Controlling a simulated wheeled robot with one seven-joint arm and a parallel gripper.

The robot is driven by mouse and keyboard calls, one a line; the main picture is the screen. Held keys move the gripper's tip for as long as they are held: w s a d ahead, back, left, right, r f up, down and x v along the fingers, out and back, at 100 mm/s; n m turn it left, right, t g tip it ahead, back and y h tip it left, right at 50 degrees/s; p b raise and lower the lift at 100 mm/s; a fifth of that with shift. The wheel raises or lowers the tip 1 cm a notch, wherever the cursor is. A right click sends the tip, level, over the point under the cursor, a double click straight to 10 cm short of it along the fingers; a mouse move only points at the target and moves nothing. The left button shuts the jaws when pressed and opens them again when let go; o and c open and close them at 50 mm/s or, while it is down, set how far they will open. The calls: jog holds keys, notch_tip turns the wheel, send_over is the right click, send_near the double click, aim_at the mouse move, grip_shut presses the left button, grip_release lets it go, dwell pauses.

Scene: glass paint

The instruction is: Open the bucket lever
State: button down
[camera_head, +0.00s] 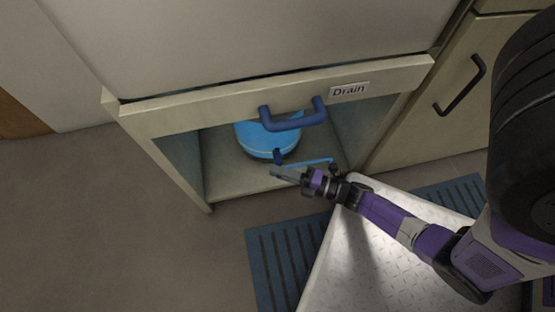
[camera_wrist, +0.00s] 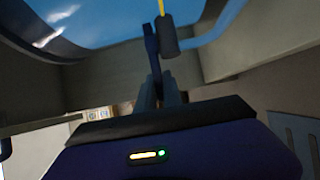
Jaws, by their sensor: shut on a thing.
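The blue bucket (camera_head: 262,139) stands inside the open cabinet below the Drain label, partly hidden by the drawer front and its handle. Its curved underside or side (camera_wrist: 110,22) fills the top of the wrist view. A small dark blue lever (camera_head: 278,156) sticks out at the bucket's lower front; in the wrist view it is an upright dark blue strip (camera_wrist: 151,50). My gripper (camera_head: 275,171) reaches in from the right at the cabinet opening. Its fingers (camera_wrist: 159,88) are shut on the lever's lower end. The exact contact is dark and partly hidden.
A light blue pipe (camera_head: 310,161) runs right from beside the lever, close to my gripper. The dark blue handle (camera_head: 293,121) juts out above, on the front labelled Drain (camera_head: 349,90). A slatted blue mat (camera_head: 280,262) lies on the floor; floor at left is clear.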

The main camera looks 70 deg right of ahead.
jog(key=shift+s, duration=0.15)
jog(key=c, duration=1.5)
grip_release()
